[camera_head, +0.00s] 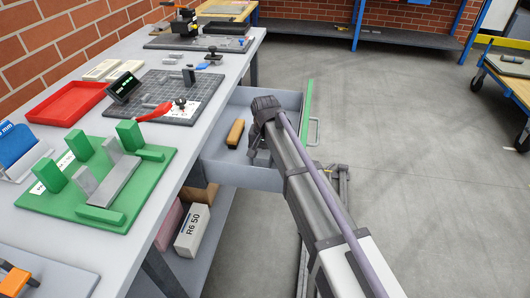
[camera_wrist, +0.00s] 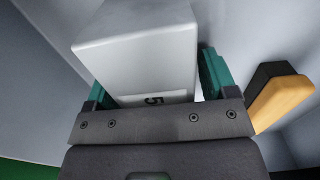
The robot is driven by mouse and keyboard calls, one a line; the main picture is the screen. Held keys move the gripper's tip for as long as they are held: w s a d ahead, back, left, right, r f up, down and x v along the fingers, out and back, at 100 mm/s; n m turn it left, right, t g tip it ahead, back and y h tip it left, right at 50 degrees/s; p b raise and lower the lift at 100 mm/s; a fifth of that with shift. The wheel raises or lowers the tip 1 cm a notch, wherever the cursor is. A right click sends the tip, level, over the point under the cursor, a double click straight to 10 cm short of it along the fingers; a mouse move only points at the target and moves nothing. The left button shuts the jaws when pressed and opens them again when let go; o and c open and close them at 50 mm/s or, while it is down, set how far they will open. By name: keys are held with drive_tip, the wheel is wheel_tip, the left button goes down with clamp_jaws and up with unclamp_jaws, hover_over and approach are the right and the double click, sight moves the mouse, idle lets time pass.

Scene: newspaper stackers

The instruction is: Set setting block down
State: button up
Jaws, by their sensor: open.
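The setting block (camera_wrist: 140,45) is a pale grey block with a label reading 5, seen in the wrist view. It is in the open drawer (camera_head: 225,174) of the workbench. My gripper (camera_wrist: 156,86) is open, with one green finger on each side of the block. A narrow gap shows between the block and the right finger; contact at the left finger is unclear. In the head view my gripper (camera_head: 257,145) reaches down into the drawer, and my wrist and arm hide most of it. The block's underside is hidden.
A yellow-and-black piece (camera_head: 235,132) lies in the drawer to the left of my gripper, and also shows at the right in the wrist view (camera_wrist: 278,97). The bench (camera_head: 222,88) carries a green fixture board (camera_head: 75,207), a red tray (camera_head: 68,103) and a grey plate (camera_head: 205,88).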

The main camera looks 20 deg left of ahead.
wheel_tip(320, 180, up, 13)
drive_tip(key=p, duration=1.2)
drive_tip(key=shift+f+p, duration=0.15)
drive_tip(key=shift+p, duration=0.15)
drive_tip(key=shift+f, duration=0.2)
drive_tip(key=shift+s, duration=0.1)
